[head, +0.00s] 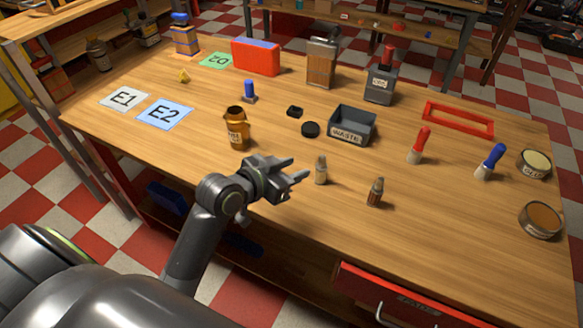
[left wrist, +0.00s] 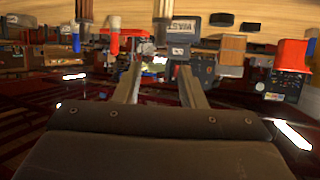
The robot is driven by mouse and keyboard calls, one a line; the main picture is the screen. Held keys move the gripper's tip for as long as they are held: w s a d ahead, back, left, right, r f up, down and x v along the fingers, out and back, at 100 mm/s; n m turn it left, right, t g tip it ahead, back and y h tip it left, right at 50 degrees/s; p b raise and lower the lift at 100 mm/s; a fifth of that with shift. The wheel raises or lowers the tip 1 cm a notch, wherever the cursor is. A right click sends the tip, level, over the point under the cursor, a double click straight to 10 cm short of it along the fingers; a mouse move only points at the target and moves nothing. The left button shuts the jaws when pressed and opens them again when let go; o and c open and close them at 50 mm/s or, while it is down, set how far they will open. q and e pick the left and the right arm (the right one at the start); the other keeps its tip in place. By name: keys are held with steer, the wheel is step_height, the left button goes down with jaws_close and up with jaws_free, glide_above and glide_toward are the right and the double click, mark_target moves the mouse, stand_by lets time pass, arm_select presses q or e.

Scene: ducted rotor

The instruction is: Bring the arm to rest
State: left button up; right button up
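My left gripper (head: 299,168) is above the front part of the wooden table (head: 300,225), left of a small brown bottle (head: 321,171). Its two fingers are spread and nothing shows between them. The fingers also show apart in the left wrist view (left wrist: 160,85). My left arm (head: 205,225) reaches up from the bottom left of the head view. My right gripper is in neither view.
An amber jar (head: 236,130) stands behind the gripper. A second small bottle (head: 375,192), a waste bin (head: 352,127), two brushes (head: 419,146) (head: 490,162) and two round tins (head: 535,164) (head: 540,220) are to the right. Cards E1 (head: 122,99) and E2 (head: 164,114) lie left.

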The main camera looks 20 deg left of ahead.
arm_select(q)
steer(key=shift+f, duration=0.1)
stand_by(0.3)
steer(key=s+a+f+n+g+y, duration=0.25)
steer(key=s+f, duration=0.25)
steer(key=s, duration=0.4)
steer(key=s+a+f+n+g+y, duration=0.15)
steer(key=s+a+f+g, duration=0.25)
steer(key=s, duration=0.5)
steer(key=s+a+f+n+g+y, duration=0.1)
steer(key=s+a+f+g+y, duration=0.15)
steer(key=s+f, duration=0.45)
step_height(320, 180, down, 22)
steer(key=s+a+g, duration=0.1)
steer(key=s+a, duration=0.1)
steer(key=s+d+f+g, duration=0.1)
steer(key=s+f, duration=1.3)
steer(key=f, duration=0.1)
steer(key=shift+s+d+f+g+h, duration=0.3)
steer(key=shift+f+h, duration=0.1)
steer(key=shift+h, duration=0.05)
